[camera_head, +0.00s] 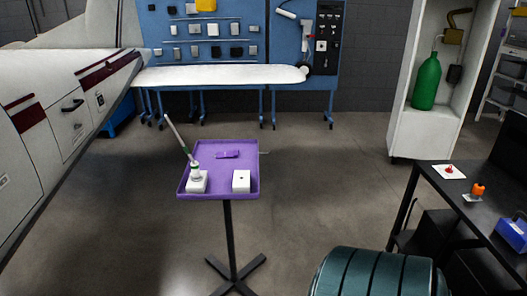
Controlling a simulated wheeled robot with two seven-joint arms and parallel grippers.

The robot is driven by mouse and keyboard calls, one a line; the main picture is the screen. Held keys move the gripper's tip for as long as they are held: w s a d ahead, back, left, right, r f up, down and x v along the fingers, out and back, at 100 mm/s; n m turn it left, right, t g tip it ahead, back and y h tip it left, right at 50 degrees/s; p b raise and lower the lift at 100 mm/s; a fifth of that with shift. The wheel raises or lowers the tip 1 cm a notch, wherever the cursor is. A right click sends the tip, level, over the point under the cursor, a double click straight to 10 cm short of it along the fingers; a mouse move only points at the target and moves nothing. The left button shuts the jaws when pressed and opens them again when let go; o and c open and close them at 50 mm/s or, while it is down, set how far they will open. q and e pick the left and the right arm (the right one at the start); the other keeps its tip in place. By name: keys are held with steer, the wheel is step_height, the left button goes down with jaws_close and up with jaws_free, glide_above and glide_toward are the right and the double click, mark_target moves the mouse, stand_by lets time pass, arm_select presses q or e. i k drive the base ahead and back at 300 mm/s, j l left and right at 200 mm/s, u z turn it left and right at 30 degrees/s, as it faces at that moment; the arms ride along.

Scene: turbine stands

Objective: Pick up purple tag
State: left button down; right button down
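The purple tag (228,154) lies flat near the back of the purple tray stand (220,183), close in colour to the tray. A white block with a long grey rod (181,140) leaning up and left stands at the tray's front left. A small white box (241,181) with a dark dot stands at the tray's front right. Neither of my grippers shows in the head view.
A dark table (470,200) on the right holds an orange-topped item (478,189), a red-buttoned plate (449,172) and a blue box (513,233). A dark green ribbed cylinder (375,272) is in front. An aircraft body (60,110) fills the left. The floor around the tray stand is clear.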

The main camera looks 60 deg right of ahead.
mark_target(235, 154)
steer(key=z, duration=1.7)
steer(key=i+l+u, duration=0.1)
steer(key=u, duration=0.5)
steer(key=i+l+u, duration=0.2)
steer(key=l+u, duration=0.2)
steer(key=l, duration=0.15)
steer(key=i+l+u, duration=0.15)
steer(key=l, duration=0.2)
steer(key=i+l, duration=0.15)
steer(key=l, duration=0.35)
steer(key=i+l+u, duration=0.1)
steer(key=l, duration=0.4)
steer(key=i+l, duration=0.1)
steer(key=l, duration=0.45)
steer(key=i+l+u, duration=0.1)
steer(key=l, duration=0.4)
steer(key=i+l, duration=0.1)
steer(key=l, duration=0.45)
steer(key=i+u, duration=0.05)
